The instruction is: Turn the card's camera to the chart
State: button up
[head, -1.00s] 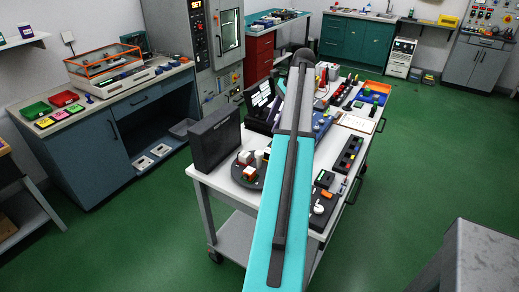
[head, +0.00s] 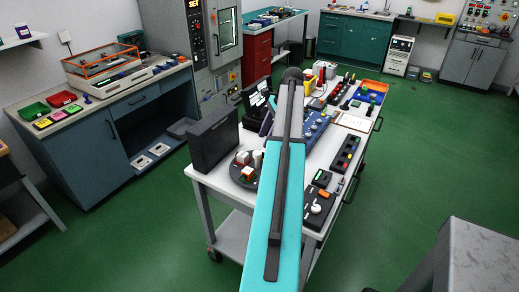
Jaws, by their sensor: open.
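A dark upright panel with white patches (head: 257,99), possibly the chart, stands at the back left of the white-topped trolley (head: 207,184). My arm reaches over the trolley from the bottom of the head view and covers its middle. My gripper is hidden behind the arm, so its jaws do not show. A blue board with knobs (head: 317,127) lies just right of the arm. I cannot pick out the card or its camera for certain.
A black case (head: 212,139) stands on the trolley's left edge, near a round dark tray (head: 238,180) with several small blocks. A black control box with a white knob (head: 317,209) sits at the front right. A clipboard (head: 353,121) lies farther back.

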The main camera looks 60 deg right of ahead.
aim_at(258, 152)
jog(key=shift+p+x, duration=0.85)
jog(key=shift+x, duration=2.8)
grip_shut()
